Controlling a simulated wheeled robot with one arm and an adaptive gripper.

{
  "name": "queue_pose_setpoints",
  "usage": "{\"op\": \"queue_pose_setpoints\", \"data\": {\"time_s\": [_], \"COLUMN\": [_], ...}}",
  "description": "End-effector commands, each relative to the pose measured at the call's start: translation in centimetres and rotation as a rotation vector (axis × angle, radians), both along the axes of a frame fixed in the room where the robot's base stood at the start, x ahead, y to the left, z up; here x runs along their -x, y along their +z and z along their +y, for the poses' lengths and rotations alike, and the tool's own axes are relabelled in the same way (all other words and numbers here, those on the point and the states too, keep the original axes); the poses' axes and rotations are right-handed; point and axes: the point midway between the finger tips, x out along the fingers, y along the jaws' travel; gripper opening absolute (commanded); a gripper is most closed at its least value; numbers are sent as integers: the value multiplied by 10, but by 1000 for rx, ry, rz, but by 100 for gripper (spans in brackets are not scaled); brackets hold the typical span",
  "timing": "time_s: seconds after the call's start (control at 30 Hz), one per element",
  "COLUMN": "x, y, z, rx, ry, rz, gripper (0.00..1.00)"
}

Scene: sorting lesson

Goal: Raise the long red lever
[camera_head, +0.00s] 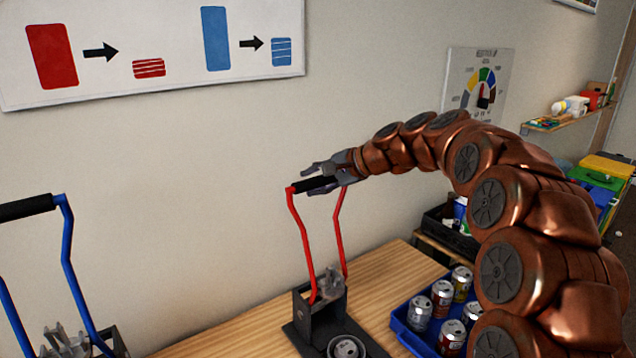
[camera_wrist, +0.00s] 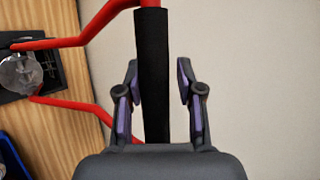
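The long red lever (camera_head: 303,235) stands raised on a dark can press (camera_head: 318,312) on the wooden table, with a black grip (camera_head: 316,184) across its top. In the wrist view, the red bars (camera_wrist: 95,27) run left from the black grip (camera_wrist: 154,90). My gripper (camera_head: 318,178) is at the grip, with its fingers on either side of it. In the wrist view, my gripper (camera_wrist: 158,72) is open around the grip. The left finger is close to it, and a gap shows at the right finger.
A blue-lever press (camera_head: 75,255) stands at the left. A blue tray (camera_head: 402,331) with several cans is right of the red press, partly behind my arm. The wall is close behind the lever, with a poster board (camera_head: 180,75) above. Bare table (camera_head: 235,325) shows between the presses.

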Motion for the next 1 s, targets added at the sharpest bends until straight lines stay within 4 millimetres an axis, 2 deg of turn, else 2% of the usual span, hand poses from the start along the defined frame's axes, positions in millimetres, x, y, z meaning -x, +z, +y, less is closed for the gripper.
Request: {"op": "queue_pose_setpoints", "data": {"time_s": [0.03,0.17,0.57,0.77,1.0], "x": [0,0,3,17,36], "y": [0,0,2,19,42], "z": [0,-1,-5,-26,-60], "rx": [0,0,0,0,1], "ry": [0,0,0,1,0], "rz": [0,1,3,2,2], "gripper": [40,52,52,52,52]}}
